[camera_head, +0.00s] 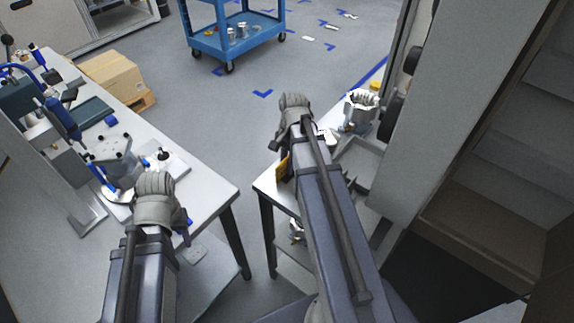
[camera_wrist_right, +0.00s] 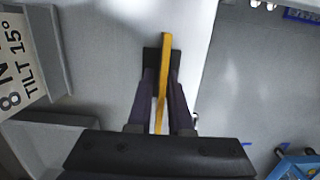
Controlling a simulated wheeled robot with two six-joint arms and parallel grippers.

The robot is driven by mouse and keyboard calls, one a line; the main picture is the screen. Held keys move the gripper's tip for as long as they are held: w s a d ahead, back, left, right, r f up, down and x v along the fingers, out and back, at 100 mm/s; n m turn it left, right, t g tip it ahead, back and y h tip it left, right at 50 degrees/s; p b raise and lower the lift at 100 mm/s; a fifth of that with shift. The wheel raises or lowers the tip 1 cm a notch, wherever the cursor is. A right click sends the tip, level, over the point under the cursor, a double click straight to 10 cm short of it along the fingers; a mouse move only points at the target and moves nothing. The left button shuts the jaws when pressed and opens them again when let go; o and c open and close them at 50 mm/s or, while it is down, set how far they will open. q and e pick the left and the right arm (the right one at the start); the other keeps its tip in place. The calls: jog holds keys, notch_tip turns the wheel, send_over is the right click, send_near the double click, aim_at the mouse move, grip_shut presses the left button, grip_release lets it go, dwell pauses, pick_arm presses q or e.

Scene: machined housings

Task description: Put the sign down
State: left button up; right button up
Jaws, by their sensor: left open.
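The yellow sign (camera_wrist_right: 163,85) shows edge-on in the right wrist view, as a thin upright strip between the fingers of my right gripper (camera_wrist_right: 161,68). The fingers are closed on it. In the head view a small part of the sign (camera_head: 283,166) shows beside my right arm, over the left edge of the right table. Its face and lower edge are mostly hidden, so I cannot tell whether it touches the table. My left gripper (camera_head: 168,222) is over the left table's front part, open; its fingers are mostly hidden under the wrist.
The right table (camera_head: 268,188) holds a machined housing (camera_head: 359,112) and a grey tray (camera_head: 358,165). A labelled grey fixture (camera_wrist_right: 22,60) is left in the wrist view. The left table (camera_head: 205,185) carries fixtures and tools. A blue cart (camera_head: 240,42) stands beyond; the aisle floor is clear.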

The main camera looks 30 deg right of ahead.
jog(key=shift+o, duration=1.2)
jog(key=shift+r, duration=0.1)
jog(key=r+p, duration=0.4)
jog(key=d+r+p, duration=0.1)
jog(key=r+p, duration=0.7)
jog(key=shift+w+d, duration=0.2)
jog(key=shift+w, duration=0.1)
jog(key=shift+a, duration=0.4)
jog(key=s+a+n+h, duration=0.1)
jog(key=s+a+n, duration=0.3)
jog(key=a+n, duration=0.4)
jog(key=s+a+n+h, duration=0.1)
jog(key=s+a+n, duration=0.4)
jog(key=a, duration=1.2)
jog(key=n, duration=0.4)
jog(key=shift+a, duration=0.3)
